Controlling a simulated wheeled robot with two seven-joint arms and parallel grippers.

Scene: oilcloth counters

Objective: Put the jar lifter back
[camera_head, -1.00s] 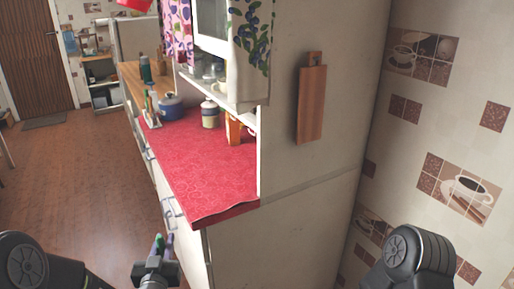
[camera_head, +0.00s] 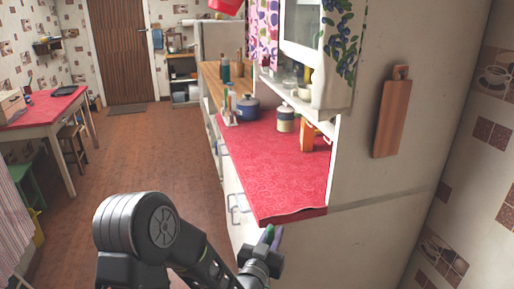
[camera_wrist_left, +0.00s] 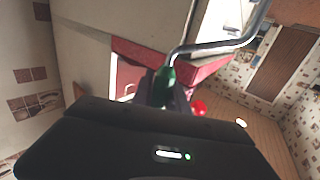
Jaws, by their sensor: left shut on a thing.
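My left gripper (camera_head: 263,254) is low in front of the near end of the red-topped counter (camera_head: 270,165). In the left wrist view the green part (camera_wrist_left: 166,76) sticks out beyond the gripper, beside a bent grey metal bar (camera_wrist_left: 215,46). I cannot tell whether that bar belongs to the lifter. The rest of the held thing is hidden by the gripper. My right gripper is not in view.
On the counter stand a blue pot (camera_head: 247,108), a lidded canister (camera_head: 285,119) and an orange-brown box (camera_head: 307,135). A cutting board (camera_head: 391,115) hangs on the cupboard side. A red-topped table (camera_head: 45,108) stands left. The floor between is clear.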

